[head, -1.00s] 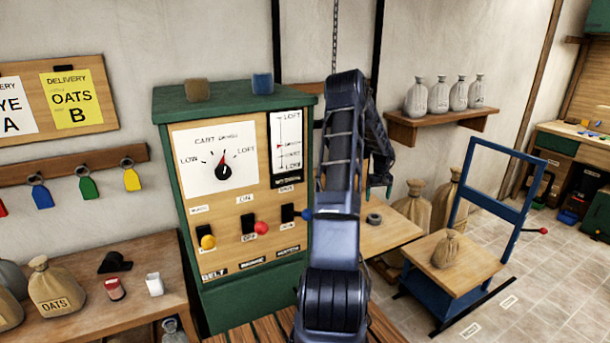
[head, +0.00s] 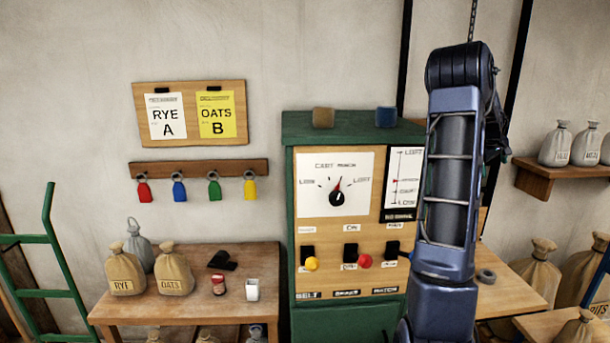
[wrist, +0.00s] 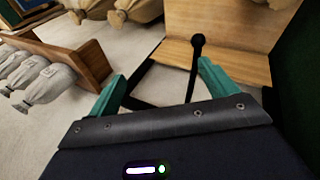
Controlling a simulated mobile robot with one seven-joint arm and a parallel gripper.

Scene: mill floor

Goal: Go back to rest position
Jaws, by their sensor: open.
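My gripper (wrist: 162,86) shows its two teal fingers spread apart in the wrist view, with nothing held between them. A thin dark rod with a round black end (wrist: 198,41) shows beyond the fingers; I cannot tell what it belongs to.
The cabinet carries a dial (head: 337,198) and several levers. A wall shelf (head: 545,180) with small sacks is right of my arm. A grey ring (head: 486,276) lies on the right table.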

